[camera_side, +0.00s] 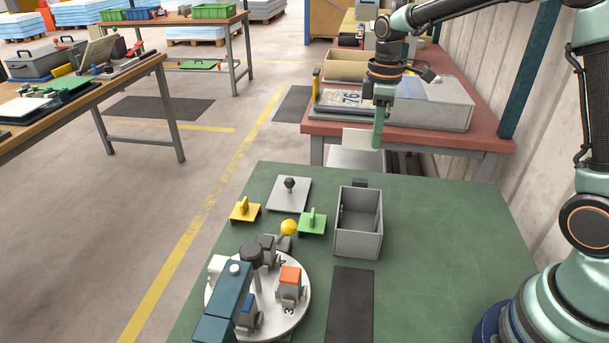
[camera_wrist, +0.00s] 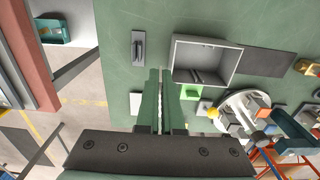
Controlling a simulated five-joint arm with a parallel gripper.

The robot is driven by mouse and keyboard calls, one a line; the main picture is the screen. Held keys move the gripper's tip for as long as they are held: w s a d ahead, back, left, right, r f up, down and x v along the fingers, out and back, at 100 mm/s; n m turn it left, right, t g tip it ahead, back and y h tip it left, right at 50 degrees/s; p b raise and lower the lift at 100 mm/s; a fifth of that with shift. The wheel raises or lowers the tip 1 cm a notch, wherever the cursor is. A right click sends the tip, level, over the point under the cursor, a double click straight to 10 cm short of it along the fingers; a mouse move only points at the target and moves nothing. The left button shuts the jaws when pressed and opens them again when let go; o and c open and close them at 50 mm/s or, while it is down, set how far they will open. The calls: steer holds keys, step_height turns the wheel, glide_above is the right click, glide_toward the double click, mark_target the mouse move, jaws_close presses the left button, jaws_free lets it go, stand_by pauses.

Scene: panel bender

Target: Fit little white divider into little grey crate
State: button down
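The little grey crate (camera_side: 371,243) stands open-topped on the green table. It also shows in the wrist view (camera_wrist: 236,60), with dark ribs or slots inside along one wall. My gripper (camera_side: 379,137) is up in the air beyond the crate, fingers pointing down. The little white divider (camera_side: 358,138), a thin pale plate, sticks out to the left of the fingers in the side view. In the wrist view the green fingers of my gripper (camera_wrist: 161,88) are close together with a thin white edge between them, so they are shut on the divider. Most of its face is hidden there.
Left of the crate are a green bracket (camera_side: 312,224), a yellow bracket (camera_side: 244,211) and a grey plate with a black knob (camera_side: 284,201). A round turntable (camera_side: 298,312) with blocks stands near the front. A dark mat (camera_side: 350,308) lies before the crate. The table's right side is clear.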

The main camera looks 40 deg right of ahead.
steer(key=shift+s+a+f, duration=1)
steer(key=shift+s+f, duration=0.35)
steer(key=shift+f, duration=0.95)
steer(key=shift+s+a+f, duration=0.95)
steer(key=shift+s+f, duration=0.35)
steer(key=shift+f, duration=0.95)
steer(key=shift+s+a+f, duration=1)
steer(key=shift+s+f, duration=0.35)
steer(key=shift+f, duration=2.2)
steer(key=c, duration=1.2)
jaws_free()
steer(key=shift+w+r, duration=0.15)
steer(key=shift+r, duration=4.45)
